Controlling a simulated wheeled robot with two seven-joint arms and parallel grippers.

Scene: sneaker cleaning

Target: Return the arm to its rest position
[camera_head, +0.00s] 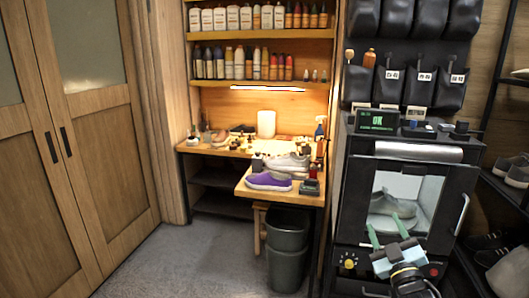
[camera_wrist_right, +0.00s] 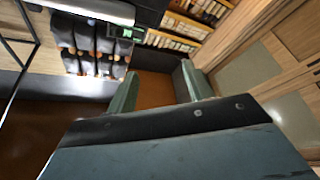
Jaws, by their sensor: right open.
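My right gripper (camera_head: 387,228) is at the lower right of the head view, in front of the glass door of a black cabinet machine (camera_head: 360,163). It is open, its two green fingers point up and nothing is between them. In the right wrist view the gripper (camera_wrist_right: 158,82) also shows its fingers apart and empty. A grey shoe (camera_head: 396,206) sits inside the machine behind the glass, partly hidden by the gripper. My left gripper is in neither view.
A wooden workbench (camera_head: 246,193) holds a purple shoe (camera_head: 268,181), a light grey shoe (camera_head: 290,163) and small tools. Dark bins (camera_head: 287,262) stand below it. Bottle shelves hang above. A shoe rack (camera_head: 500,190) stands at the right. The floor (camera_head: 190,265) at left is clear.

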